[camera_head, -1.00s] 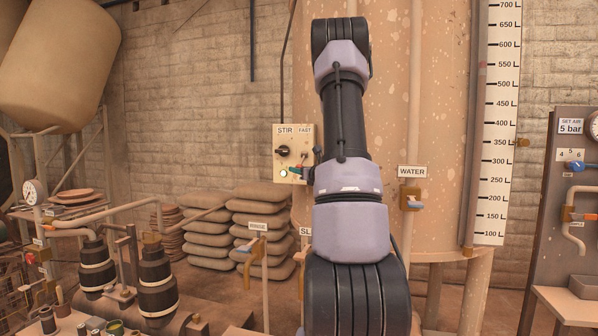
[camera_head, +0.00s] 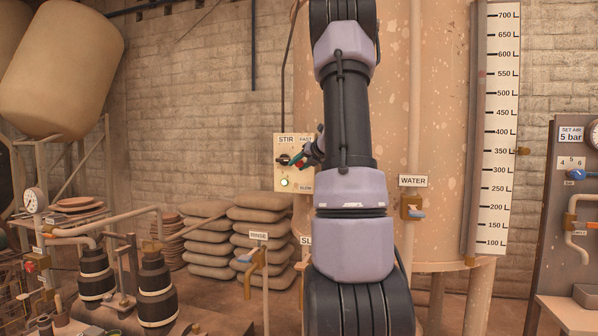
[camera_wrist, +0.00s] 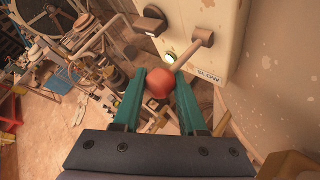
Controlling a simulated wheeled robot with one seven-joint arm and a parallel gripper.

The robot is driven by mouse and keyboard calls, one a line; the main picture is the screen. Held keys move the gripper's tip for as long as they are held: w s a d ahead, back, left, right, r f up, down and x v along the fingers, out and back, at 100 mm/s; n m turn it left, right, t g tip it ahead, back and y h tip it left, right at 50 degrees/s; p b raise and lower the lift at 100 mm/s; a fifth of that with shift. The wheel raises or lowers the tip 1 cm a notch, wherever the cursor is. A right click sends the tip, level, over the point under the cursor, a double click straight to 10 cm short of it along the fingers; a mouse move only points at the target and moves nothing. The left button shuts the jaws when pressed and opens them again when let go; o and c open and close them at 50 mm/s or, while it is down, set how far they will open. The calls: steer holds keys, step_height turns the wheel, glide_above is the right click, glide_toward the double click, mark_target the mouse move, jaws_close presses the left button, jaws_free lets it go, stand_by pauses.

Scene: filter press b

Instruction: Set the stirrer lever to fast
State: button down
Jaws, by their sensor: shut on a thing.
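The stirrer panel (camera_head: 280,173) is a cream box on the tank's left side, with FAST at the top right and SLOW at the bottom right. In the wrist view, the stirrer lever (camera_wrist: 188,54) is a grey rod with a red ball knob (camera_wrist: 160,84), standing out from the panel. My gripper (camera_wrist: 155,97), with teal fingers, is shut on the red knob. In the head view, my gripper (camera_head: 297,162) is in front of the panel, between the FAST and SLOW labels, and partly hides the lever. The lever's exact angle is hard to tell.
A black rotary knob (camera_head: 283,160) and a lit green lamp (camera_head: 285,183) sit on the same panel close to my gripper. A WATER valve (camera_head: 411,207) is to the right, a RINSE valve (camera_head: 252,260) below. Stacked sacks (camera_head: 262,225) stand behind.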

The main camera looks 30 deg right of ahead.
steer(key=shift+w+d+r+m+g+y, duration=0.2)
steer(key=shift+r+m+g+y, duration=0.25)
steer(key=shift+r+g, duration=0.25)
steer(key=shift+w+d+r+m+g+y, duration=0.15)
steer(key=shift+r+m+g+y, duration=0.3)
steer(key=shift+r, duration=0.35)
steer(key=shift+s, duration=0.1)
steer(key=shift+c, duration=2.3)
jaws_free()
steer(key=v, duration=1)
steer(key=shift+s+r, duration=0.25)
